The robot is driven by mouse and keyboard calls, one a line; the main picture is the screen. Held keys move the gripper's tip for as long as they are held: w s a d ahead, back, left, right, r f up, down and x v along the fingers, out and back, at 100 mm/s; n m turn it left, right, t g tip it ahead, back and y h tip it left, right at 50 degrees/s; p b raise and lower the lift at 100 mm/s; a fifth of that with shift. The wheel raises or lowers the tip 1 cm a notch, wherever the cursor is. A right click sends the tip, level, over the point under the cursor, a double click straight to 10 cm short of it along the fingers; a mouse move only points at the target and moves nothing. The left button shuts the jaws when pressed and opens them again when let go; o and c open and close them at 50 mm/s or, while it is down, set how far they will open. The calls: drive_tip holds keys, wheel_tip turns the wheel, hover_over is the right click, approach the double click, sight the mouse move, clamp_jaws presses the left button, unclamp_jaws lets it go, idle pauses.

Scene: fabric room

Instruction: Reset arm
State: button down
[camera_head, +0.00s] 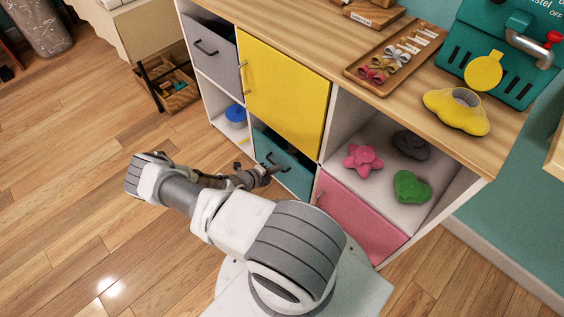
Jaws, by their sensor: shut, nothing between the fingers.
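My arm (228,222) reaches up and left from my base, bends at its elbow and turns back toward the cabinet. My gripper (268,170) is at its far end, in front of the teal drawer (298,178) in the low middle of the cabinet. It is small and dark in this view; its fingers are shut with nothing seen between them. I cannot tell whether it touches the drawer front.
The cabinet has a yellow door (283,92), a grey drawer (212,48) and a pink drawer (358,215). Wood floor (65,190) at left is clear.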

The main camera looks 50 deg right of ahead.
drive_tip(key=p+v, duration=0.2)
drive_tip(key=v, duration=0.7)
drive_tip(key=shift+r, duration=0.1)
drive_tip(key=w+a+r+m+y, duration=0.2)
drive_tip(key=w+a+r+m, duration=0.3)
drive_tip(key=r, duration=0.6)
drive_tip(key=a+r+m+y, duration=0.2)
drive_tip(key=a+r+m, duration=0.1)
drive_tip(key=r+m, duration=0.6)
drive_tip(key=w+a+r+m+y, duration=0.1)
drive_tip(key=w+a+r+m, duration=0.3)
drive_tip(key=r, duration=0.8)
drive_tip(key=s+a+r+m+t+y, duration=0.1)
drive_tip(key=s+a+r+m+y, duration=0.15)
drive_tip(key=s+r+m, duration=0.4)
drive_tip(key=s+a+r+m+t+y, duration=0.1)
drive_tip(key=a+r+m+y, duration=0.15)
drive_tip(key=r, duration=0.65)
drive_tip(key=s+a+r+m+t+y, duration=0.2)
drive_tip(key=s+a+r+m+t, duration=0.45)
drive_tip(key=s+r, duration=0.5)
wheel_tip(320, 180, up, 20)
drive_tip(key=m+g+p, duration=0.1)
drive_tip(key=g+p, duration=0.1)
drive_tip(key=p, duration=1.9)
drive_tip(key=shift+s+a+m, duration=0.35)
drive_tip(key=shift+s+a, duration=0.05)
